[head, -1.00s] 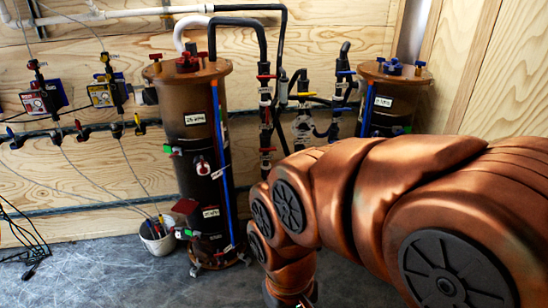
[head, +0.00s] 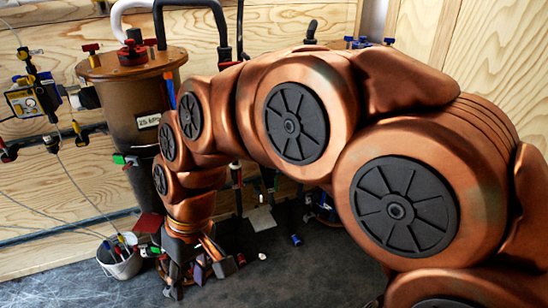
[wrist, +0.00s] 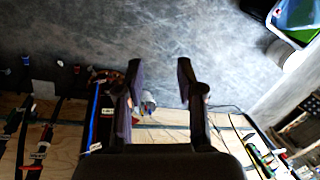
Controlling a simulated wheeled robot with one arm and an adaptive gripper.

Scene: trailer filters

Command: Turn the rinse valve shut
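I cannot tell which valve is the rinse valve. A tall brown tank (head: 140,105) stands against the plywood wall. A small valve with a green and white handle (head: 124,160) sits on its left side. My gripper (head: 203,268) is low in front of the tank's base, pointing down, and my arm hides the tank's right side. In the wrist view my gripper (wrist: 158,74) is open, with nothing between the fingertips.
A white bucket (head: 121,262) holding small tools stands on the floor left of my gripper; it also shows in the wrist view (wrist: 148,103). A yellow-faced pump (head: 28,101) hangs on the wall at left. The grey floor (head: 80,290) in front is mostly clear.

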